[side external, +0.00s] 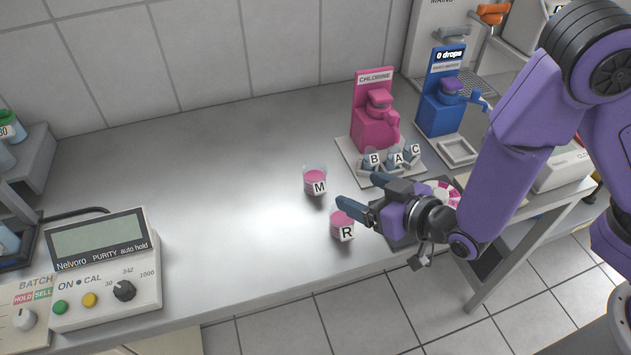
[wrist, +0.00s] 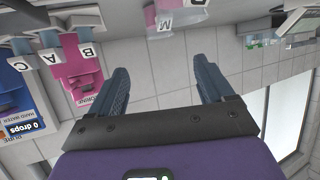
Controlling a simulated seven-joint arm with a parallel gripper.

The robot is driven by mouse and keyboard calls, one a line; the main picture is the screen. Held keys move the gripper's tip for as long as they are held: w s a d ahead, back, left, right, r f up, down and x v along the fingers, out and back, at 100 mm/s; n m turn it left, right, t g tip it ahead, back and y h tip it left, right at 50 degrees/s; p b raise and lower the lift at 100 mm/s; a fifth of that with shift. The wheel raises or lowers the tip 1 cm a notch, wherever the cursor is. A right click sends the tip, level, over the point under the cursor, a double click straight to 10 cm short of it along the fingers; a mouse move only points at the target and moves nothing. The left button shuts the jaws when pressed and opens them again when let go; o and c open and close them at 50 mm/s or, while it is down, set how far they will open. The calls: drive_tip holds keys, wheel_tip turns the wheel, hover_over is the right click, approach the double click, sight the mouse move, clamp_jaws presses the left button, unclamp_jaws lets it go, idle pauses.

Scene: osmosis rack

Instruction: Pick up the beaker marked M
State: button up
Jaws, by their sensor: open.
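The beaker marked M (side external: 315,180) is a small clear beaker with pink liquid, upright on the grey bench. Its M label also shows at the top of the wrist view (wrist: 165,23), where much of the beaker is cut off. My gripper (side external: 360,191) is open and empty, right of the M beaker and apart from it. In the wrist view the two blue fingers (wrist: 159,66) are spread wide with nothing between their tips. The beaker marked R (side external: 341,223), also with pink liquid, stands just below the gripper in the side view.
A pink chlorine dispenser (side external: 375,120) stands behind, with beakers B, A and C (side external: 395,160) at its front. A blue dispenser (side external: 441,95) is to its right. A purity meter (side external: 105,265) sits at the left. The bench between meter and M beaker is clear.

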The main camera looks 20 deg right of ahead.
approach(308, 169)
drive_tip(key=x, duration=0.5)
idle(0.4)
drive_tip(key=c, duration=1.1)
drive_tip(key=shift+s, duration=0.1)
drive_tip(key=shift+c, duration=0.2)
drive_tip(key=shift+r, duration=0.1)
